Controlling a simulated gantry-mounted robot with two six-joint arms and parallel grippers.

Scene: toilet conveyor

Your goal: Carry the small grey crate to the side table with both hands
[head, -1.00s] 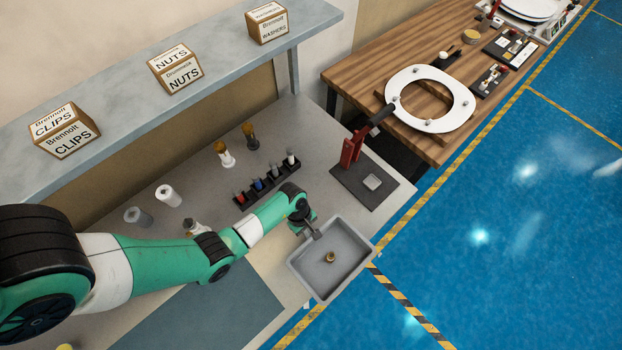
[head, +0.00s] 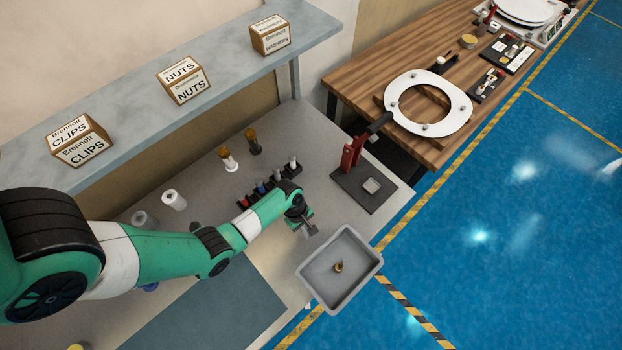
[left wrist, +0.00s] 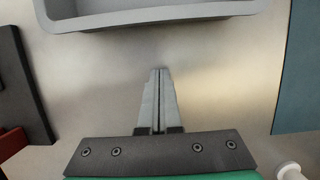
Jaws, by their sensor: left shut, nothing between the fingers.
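The small grey crate (head: 318,294) sits at the front right edge of the grey workbench, partly out past that edge in the picture. A small brass-coloured piece (head: 338,267) lies in it. My left gripper (head: 309,232) is shut and empty, just off the crate's back left side. In the left wrist view the crate's rim (left wrist: 150,14) crosses the top, and bare bench shows between it and my left fingertips (left wrist: 157,72). My right gripper is in neither view. I cannot tell for sure which surface is the side table.
A red lever press (head: 353,154) on a dark plate stands behind the crate. A black rack (head: 270,187) of small bottles is behind my left arm. A wooden table (head: 352,82) with a white toilet seat (head: 391,98) stands back right. Blue floor (head: 480,270) lies right.

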